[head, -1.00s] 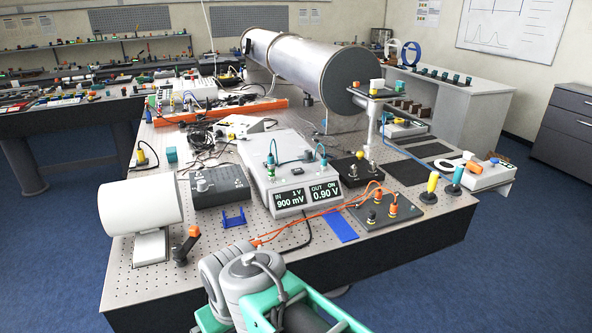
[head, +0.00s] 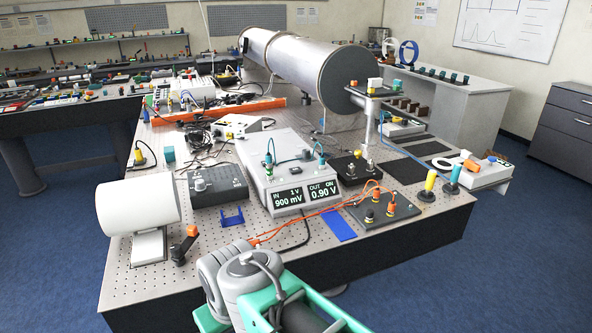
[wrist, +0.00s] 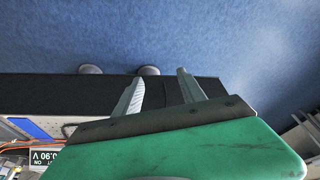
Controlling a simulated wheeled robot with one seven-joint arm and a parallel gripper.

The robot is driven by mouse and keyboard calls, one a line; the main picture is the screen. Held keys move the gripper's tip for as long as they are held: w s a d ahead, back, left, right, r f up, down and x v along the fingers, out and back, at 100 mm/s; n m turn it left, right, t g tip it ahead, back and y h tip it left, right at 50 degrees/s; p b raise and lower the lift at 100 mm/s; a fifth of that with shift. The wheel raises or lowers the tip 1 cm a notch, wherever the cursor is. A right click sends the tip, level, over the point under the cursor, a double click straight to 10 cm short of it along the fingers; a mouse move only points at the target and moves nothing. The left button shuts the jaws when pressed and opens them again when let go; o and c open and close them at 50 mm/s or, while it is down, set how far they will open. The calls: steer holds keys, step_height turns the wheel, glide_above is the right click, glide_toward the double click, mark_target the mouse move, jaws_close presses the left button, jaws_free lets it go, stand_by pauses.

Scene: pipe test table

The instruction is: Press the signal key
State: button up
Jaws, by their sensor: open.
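I cannot tell for certain which part is the signal key. A white box with a round ring-like part and small coloured knobs (head: 482,173) sits at the table's right end. An orange-topped black lever (head: 185,245) stands at the front left edge. My gripper (wrist: 160,75) is open in the wrist view, with its two grey fingers apart and nothing between them. It is over the table's dark front side and the blue floor, clear of both devices. In the head view only my arm shows at the bottom centre, and the gripper is out of sight.
The perforated table (head: 120,277) is crowded. A meter box (head: 290,172) reads 900 mV and 0.90 V. A black knob box (head: 217,186), a white cylinder (head: 138,205), a terminal plate (head: 388,212) with orange leads and a large metal tube (head: 300,65) stand on it. Floor ahead of the table is free.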

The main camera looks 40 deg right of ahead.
jaws_close()
stand_by(0.8)
